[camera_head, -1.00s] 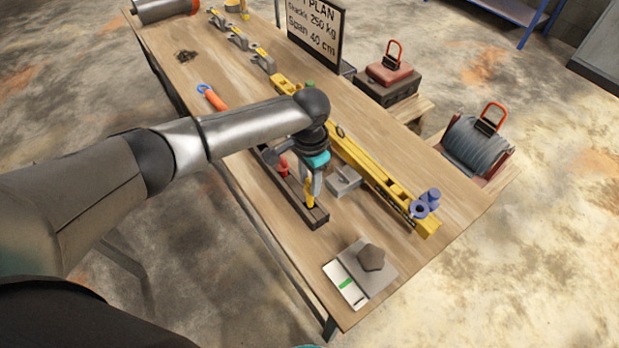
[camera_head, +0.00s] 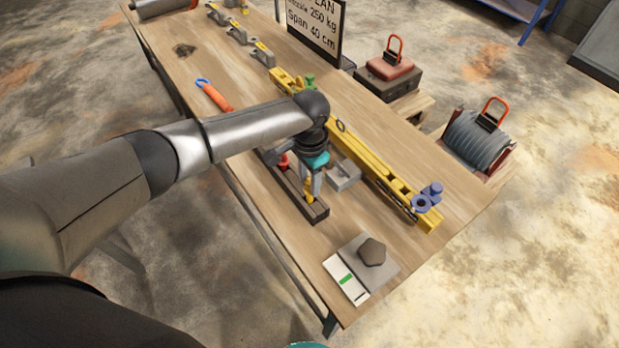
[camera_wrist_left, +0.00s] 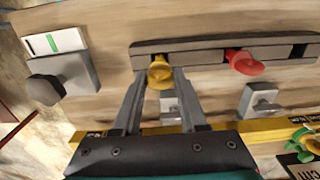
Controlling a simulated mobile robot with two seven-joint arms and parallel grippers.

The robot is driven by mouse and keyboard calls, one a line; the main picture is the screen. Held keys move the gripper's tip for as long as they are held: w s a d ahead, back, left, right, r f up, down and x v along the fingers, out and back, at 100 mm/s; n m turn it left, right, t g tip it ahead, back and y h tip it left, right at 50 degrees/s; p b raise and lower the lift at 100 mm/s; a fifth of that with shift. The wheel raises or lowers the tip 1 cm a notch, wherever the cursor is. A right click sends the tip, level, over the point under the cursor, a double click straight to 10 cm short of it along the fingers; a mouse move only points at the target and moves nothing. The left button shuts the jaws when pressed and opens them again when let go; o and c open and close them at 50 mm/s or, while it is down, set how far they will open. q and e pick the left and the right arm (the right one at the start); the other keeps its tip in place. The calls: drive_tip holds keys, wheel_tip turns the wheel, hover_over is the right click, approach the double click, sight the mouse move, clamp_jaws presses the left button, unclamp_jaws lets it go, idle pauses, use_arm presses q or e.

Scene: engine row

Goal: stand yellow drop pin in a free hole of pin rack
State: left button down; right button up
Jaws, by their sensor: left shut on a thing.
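The yellow drop pin (camera_head: 309,189) is upright between the fingertips of my left gripper (camera_head: 312,185), which is shut on it. In the left wrist view the pin's round yellow head (camera_wrist_left: 160,73) shows between the two fingers. The pin is at the near end of the dark, long pin rack (camera_head: 318,212), which also shows in the wrist view (camera_wrist_left: 203,46). I cannot tell how far its lower end is in a hole. A red pin (camera_wrist_left: 244,63) stands in the rack farther along, with a dark opening (camera_wrist_left: 299,50) beyond it. My right gripper is not in view.
A yellow beam (camera_head: 375,170) lies just right of the rack, with a grey block (camera_head: 344,176) between them. A blue-violet part (camera_head: 427,197) is at the beam's near end. A grey plate with a dark lump (camera_head: 372,252) lies nearer the table's front corner.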

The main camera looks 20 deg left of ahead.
use_arm(q)
drive_tip(key=shift+f+b, duration=0.35)
drive_tip(key=shift+f, duration=0.35)
drive_tip(key=shift+c, duration=1.8)
unclamp_jaws()
drive_tip(key=shift+r, duration=0.1)
wheel_tip(320, 180, up, 15)
drive_tip(key=p, duration=0.1)
